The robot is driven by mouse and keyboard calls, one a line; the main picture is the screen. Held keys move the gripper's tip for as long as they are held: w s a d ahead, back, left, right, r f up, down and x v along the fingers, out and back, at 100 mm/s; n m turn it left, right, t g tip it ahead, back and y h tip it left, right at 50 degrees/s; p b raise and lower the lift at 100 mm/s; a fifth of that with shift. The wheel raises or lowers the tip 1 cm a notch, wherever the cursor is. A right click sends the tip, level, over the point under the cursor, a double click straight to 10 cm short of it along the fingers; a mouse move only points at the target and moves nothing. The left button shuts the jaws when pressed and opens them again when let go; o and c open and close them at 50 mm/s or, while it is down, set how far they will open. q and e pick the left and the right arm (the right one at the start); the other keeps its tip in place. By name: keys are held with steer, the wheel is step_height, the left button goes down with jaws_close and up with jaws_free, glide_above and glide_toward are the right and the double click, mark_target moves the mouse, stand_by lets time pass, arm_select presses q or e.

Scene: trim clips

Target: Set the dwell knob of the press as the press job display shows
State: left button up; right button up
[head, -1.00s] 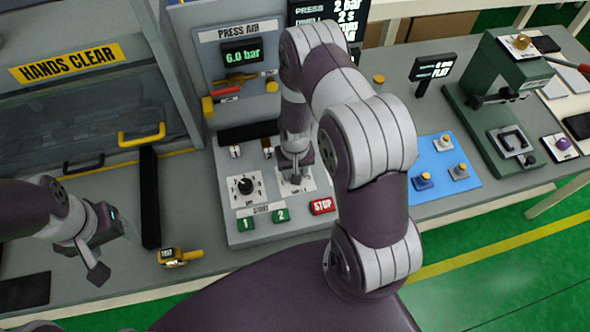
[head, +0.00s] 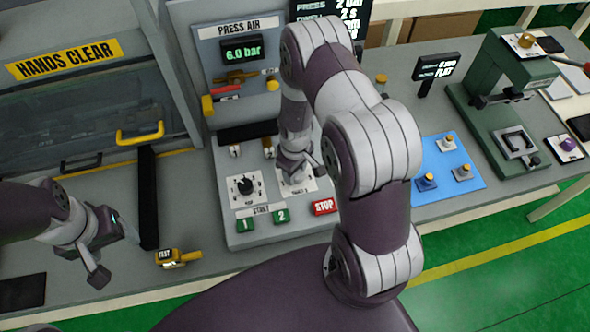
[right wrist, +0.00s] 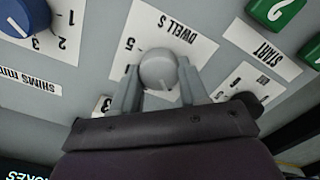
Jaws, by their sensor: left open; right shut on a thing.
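The press panel's dwell knob (right wrist: 157,66) is round and grey, with a pale pointer line toward the picture's bottom. Its white plate (right wrist: 172,28) reads DWELL S, with a 5 and a 1 visible on the left. My right gripper (right wrist: 159,74) is shut on the knob, one finger on each side. In the head view this gripper (head: 296,176) hides the knob. The press job display (head: 350,12) shows 2 bar and 2 s; my right arm and the picture's top edge hide part of it. My left gripper (head: 114,252) is open and empty above the bench at left.
Beside the dwell plate is a black knob (head: 245,186). Green start buttons (head: 281,216) and a red STOP button (head: 323,207) sit in front. The press air display (head: 242,50) reads 6.0 bar. A yellow TEST device (head: 178,257) lies near the bench front.

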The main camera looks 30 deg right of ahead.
steer(key=shift+w+r, duration=0.1)
stand_by(0.4)
steer(key=o, duration=1.1)
steer(key=shift+c, duration=0.2)
step_height(320, 180, up, 13)
steer(key=b, duration=0.3)
steer(key=shift+f, duration=0.2)
